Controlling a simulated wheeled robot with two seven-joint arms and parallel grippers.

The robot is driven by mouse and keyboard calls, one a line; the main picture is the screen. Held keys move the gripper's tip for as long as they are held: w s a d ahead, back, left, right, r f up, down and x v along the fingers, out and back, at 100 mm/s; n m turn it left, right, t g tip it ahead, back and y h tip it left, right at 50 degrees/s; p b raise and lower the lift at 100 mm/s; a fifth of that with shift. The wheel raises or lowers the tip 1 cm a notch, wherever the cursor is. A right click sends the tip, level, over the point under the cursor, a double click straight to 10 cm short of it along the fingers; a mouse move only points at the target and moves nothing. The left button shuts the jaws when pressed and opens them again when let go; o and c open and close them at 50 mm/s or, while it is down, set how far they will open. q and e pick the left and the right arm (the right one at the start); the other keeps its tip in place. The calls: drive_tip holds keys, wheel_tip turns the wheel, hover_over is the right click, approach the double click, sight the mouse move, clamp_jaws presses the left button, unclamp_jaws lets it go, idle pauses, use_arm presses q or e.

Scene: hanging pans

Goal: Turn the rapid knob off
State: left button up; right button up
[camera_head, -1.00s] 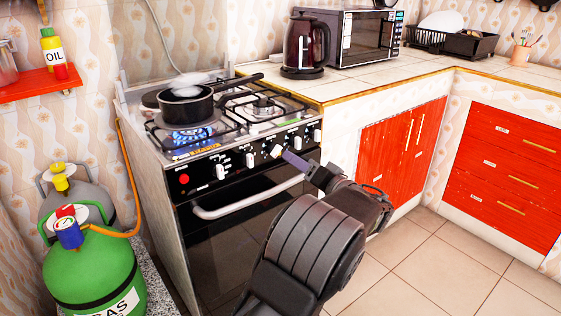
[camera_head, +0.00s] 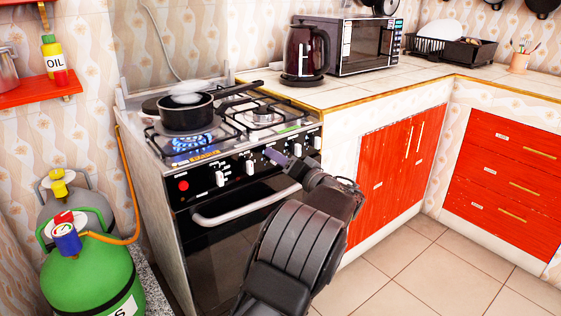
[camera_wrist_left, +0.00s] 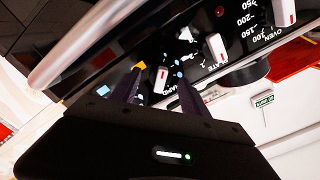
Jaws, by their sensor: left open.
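The black stove panel (camera_head: 202,181) carries a row of white knobs. My left gripper (camera_head: 272,156) is at the middle of this row in the head view, hiding part of the panel. In the left wrist view my left gripper (camera_wrist_left: 157,92) is open, with one dark finger on each side of a white knob (camera_wrist_left: 162,79) with a red mark. The printed label near this knob is partly hidden and looks like "RAPID". I cannot tell whether the fingers touch the knob. A blue flame (camera_head: 183,143) burns under the left pan (camera_head: 187,113). My right gripper is not in view.
The oven handle (camera_head: 246,205) runs below the knobs; it is close to the gripper in the wrist view (camera_wrist_left: 80,50). Other knobs (camera_head: 220,179) stand beside it. A green gas cylinder (camera_head: 90,280) with an orange hose is at left. The floor (camera_head: 400,270) at right is clear.

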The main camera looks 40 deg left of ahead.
use_arm(q)
clamp_jaws()
idle(0.6)
